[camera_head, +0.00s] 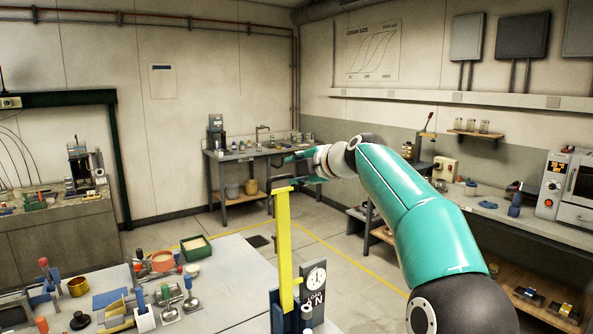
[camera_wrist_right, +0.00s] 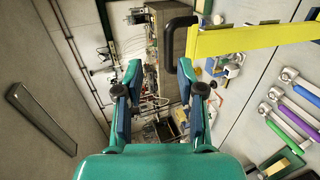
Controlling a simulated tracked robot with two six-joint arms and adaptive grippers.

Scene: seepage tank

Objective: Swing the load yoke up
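The load yoke is a yellow bar (camera_head: 284,240) standing upright at the front edge of the grey table, beside a dial gauge (camera_head: 315,277). A short arm sticks out at its top. In the right wrist view the yellow bar (camera_wrist_right: 250,39) crosses the upper right, with a dark curved handle (camera_wrist_right: 171,45) at its left end. My right gripper (camera_head: 284,170) is just above and beyond the yoke top in the head view. In the wrist view its fingers (camera_wrist_right: 163,70) are apart with nothing held between them. My left gripper is not in view.
Side benches line the walls, with an oven (camera_head: 570,184) at right. Several coloured-handled tools (camera_wrist_right: 290,117) show right in the wrist view. Open floor lies beyond the table.

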